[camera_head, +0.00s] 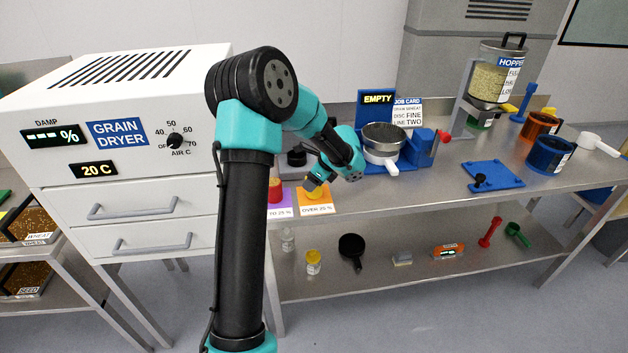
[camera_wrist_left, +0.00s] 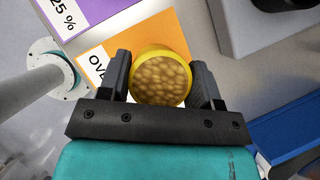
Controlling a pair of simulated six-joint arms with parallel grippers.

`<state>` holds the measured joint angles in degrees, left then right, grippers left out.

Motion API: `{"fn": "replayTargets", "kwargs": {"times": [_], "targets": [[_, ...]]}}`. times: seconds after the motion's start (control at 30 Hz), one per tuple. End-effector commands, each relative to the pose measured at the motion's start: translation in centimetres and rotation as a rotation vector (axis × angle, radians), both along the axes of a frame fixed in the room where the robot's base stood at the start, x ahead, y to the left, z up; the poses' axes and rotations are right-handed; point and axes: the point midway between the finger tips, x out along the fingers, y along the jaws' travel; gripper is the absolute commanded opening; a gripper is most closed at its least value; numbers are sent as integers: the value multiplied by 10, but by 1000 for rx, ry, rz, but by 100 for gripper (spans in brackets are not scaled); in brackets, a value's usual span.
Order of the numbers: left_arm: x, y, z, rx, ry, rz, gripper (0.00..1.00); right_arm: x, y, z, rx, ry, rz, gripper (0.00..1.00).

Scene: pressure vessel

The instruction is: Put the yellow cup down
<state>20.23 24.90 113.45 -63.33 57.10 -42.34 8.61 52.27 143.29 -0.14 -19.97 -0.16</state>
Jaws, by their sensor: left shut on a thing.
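The yellow cup (camera_wrist_left: 160,77) is full of brown grain and sits between the two fingers of my left gripper (camera_wrist_left: 162,82) in the left wrist view. The fingers are shut on it from both sides. In the head view my left gripper (camera_head: 311,184) is over the orange "OVER 25 %" card (camera_head: 318,208), and a bit of the yellow cup (camera_head: 314,193) shows beneath it. The orange card (camera_wrist_left: 101,57) also shows under the cup in the wrist view. I cannot tell whether the cup touches the card. My right gripper is not in view.
A purple card (camera_head: 280,211) with a red cup (camera_head: 275,190) on it lies just left of the orange card. A metal pan (camera_head: 384,140) in a blue stand is to the right. The grain dryer (camera_head: 120,140) stands at left. The bench front is clear right of the cards.

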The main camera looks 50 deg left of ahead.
Motion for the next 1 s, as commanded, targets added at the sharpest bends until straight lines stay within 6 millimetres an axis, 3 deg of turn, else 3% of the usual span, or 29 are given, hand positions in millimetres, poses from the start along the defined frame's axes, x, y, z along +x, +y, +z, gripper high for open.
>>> {"fn": "replayTargets", "kwargs": {"times": [0.23, 0.27, 0.5, 0.77, 1.0], "targets": [[0, 0, -3, -1, 1, 0, 28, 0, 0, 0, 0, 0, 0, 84], [0, 0, -3, 0, 0, 0, 61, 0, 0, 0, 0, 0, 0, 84], [0, 0, -2, 0, 0, 0, 84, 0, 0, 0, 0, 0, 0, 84], [0, 0, -2, 0, 0, 0, 84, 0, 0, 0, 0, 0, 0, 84], [4, -7, 14, 1, -2, -1, 84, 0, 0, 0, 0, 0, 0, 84]]}}
